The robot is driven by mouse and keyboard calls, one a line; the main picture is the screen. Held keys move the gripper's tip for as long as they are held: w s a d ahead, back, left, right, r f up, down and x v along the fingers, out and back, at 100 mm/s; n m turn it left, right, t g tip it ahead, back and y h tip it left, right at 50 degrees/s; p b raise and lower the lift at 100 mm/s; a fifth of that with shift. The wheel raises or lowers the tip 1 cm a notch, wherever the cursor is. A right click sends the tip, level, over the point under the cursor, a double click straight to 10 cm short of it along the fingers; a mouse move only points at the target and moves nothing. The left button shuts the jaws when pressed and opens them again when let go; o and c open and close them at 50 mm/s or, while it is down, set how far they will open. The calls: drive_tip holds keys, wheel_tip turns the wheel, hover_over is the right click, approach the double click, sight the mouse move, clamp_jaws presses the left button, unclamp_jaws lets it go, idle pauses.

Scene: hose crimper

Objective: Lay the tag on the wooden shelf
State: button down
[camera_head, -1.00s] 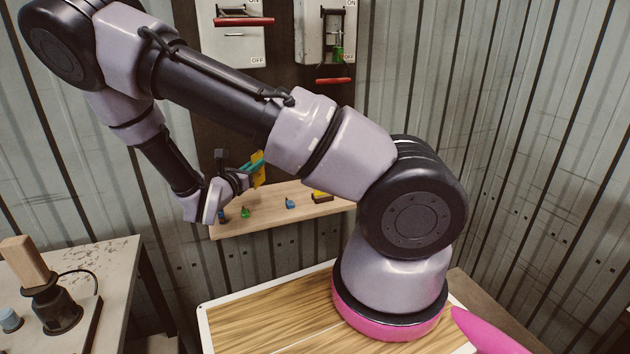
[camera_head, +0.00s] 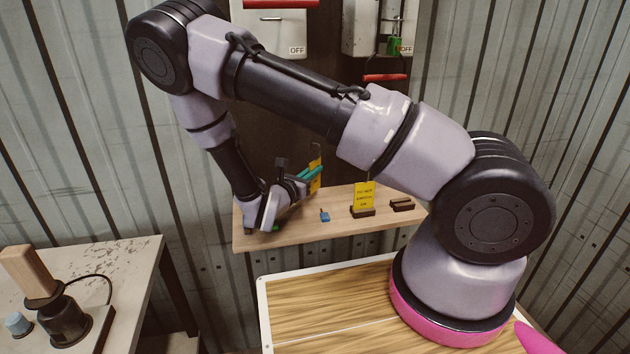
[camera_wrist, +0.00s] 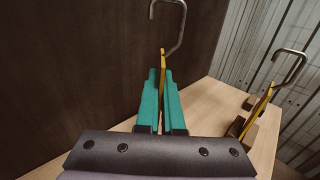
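My gripper (camera_head: 310,172) is shut on a yellow tag (camera_head: 317,178) and holds it upright above the left part of the wooden shelf (camera_head: 300,228). In the wrist view the tag (camera_wrist: 162,72) shows edge-on between the teal fingers (camera_wrist: 160,90), with a bent metal hook rising from its top. The tag's lower part is hidden by the fingers. I cannot tell how far it is above the shelf. A second yellow tag (camera_head: 364,195) with dark writing stands in a small dark holder on the shelf, right of my gripper; it also shows in the wrist view (camera_wrist: 258,108).
A small blue item (camera_head: 325,215) lies on the shelf, with a green one (camera_head: 276,227) partly behind my gripper. An empty dark holder (camera_head: 402,204) stands at the right. A dark panel with switch boxes (camera_head: 374,28) rises behind. Some bare shelf lies between these items.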

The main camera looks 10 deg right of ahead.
sight(314, 180)
drive_tip(key=shift+f, duration=1.4)
drive_tip(key=shift+f, duration=0.1)
drive_tip(key=c, duration=1.1)
unclamp_jaws()
drive_tip(key=shift+o, duration=0.2)
drive_tip(key=v, duration=1.2)
drive_tip(key=shift+r, duration=0.2)
drive_tip(key=shift+s, duration=0.1)
